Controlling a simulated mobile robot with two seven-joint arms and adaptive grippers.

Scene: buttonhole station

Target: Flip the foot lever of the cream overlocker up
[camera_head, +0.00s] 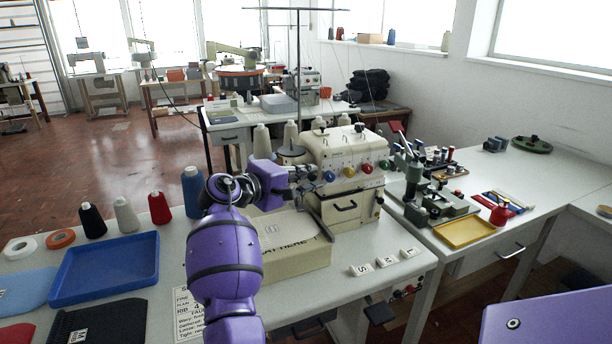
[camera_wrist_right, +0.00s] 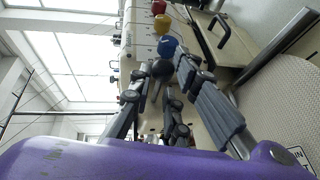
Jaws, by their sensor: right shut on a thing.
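The cream overlocker (camera_head: 345,150) stands on the table right of centre in the head view, with coloured dials on its front. Its cream front and the dials also show in the right wrist view (camera_wrist_right: 145,45). My right gripper (camera_head: 314,176) is at the machine's left end, beside the blue dial. In the right wrist view my right gripper (camera_wrist_right: 166,78) has its fingers closed around a dark, round-ended piece, which looks like the foot lever (camera_wrist_right: 162,69). The fingers hide most of it, and I cannot tell its angle. My left gripper is not in view.
A cream box (camera_head: 295,250) sits in front of the machine. Labelled blocks (camera_head: 385,262) lie at the table's right edge. A blue tray (camera_head: 105,272) and thread cones (camera_head: 125,215) are on the left. A thread stand (camera_head: 298,80) rises behind. A grey clamp fixture (camera_head: 430,200) stands on the right table.

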